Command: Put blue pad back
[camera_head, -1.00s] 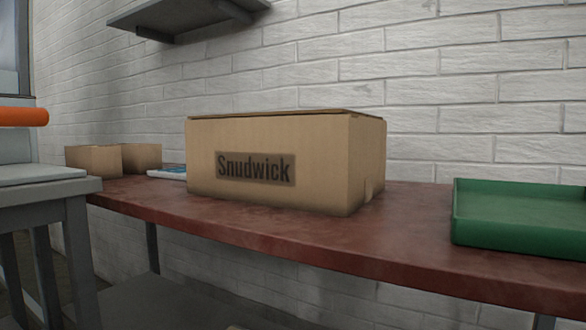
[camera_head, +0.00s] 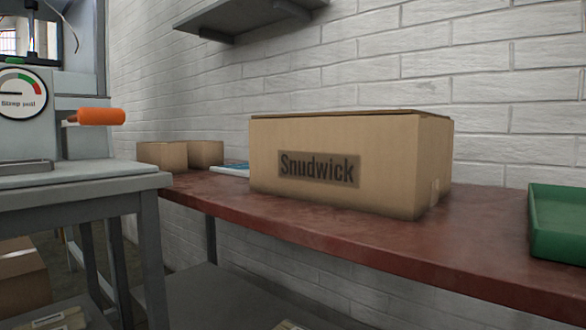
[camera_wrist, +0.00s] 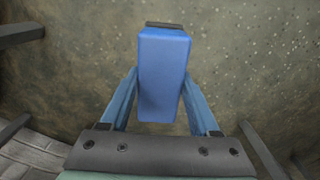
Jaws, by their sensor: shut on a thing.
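The blue pad (camera_wrist: 163,75) is a blue block in the middle of the wrist view. My gripper (camera_wrist: 160,88) is shut on it, with one blue finger on each side. The pad is held above a dark, speckled floor. Neither my gripper nor the pad shows in the head view. A grey press machine with an orange handle (camera_head: 98,117) and a round dial (camera_head: 22,93) stands at the left of the head view. It is cut off by the picture's left edge.
A red-brown bench (camera_head: 330,235) runs along the white brick wall. On it are a large "Snudwick" carton (camera_head: 390,165), two small cartons (camera_head: 163,156), a flat blue-and-white item (camera_head: 236,167) and a green tray (camera_head: 555,225). A grey shelf (camera_head: 222,15) hangs above. A carton (camera_head: 22,280) sits low at left.

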